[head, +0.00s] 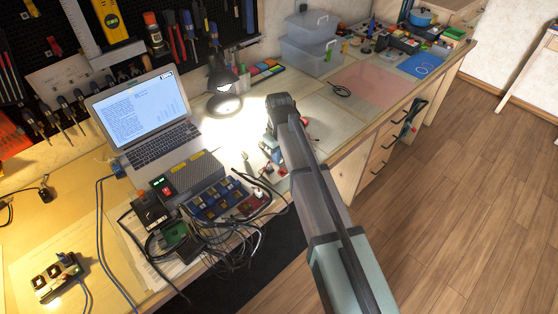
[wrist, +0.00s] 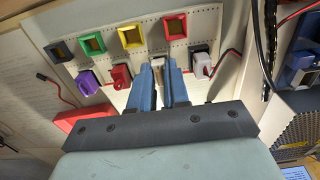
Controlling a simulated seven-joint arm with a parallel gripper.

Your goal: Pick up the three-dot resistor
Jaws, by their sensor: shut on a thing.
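In the wrist view my gripper (wrist: 160,79) has its two blue fingers on either side of a small pale block (wrist: 157,63), shut on it. No dots can be made out on this block, so I cannot tell whether it is the three-dot resistor. Beside it in the same row are a purple piece (wrist: 88,83), a red piece (wrist: 121,75) and a white piece (wrist: 201,63). Their dots, if any, are not readable. In the head view my arm reaches over the bench and hides the block and the fingertips.
A pale board carries green (wrist: 92,44), yellow (wrist: 131,35) and red (wrist: 175,27) square frames behind the row. In the head view a laptop (head: 145,108), a black lamp (head: 222,80) and tangled cables (head: 205,245) lie left of my arm.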

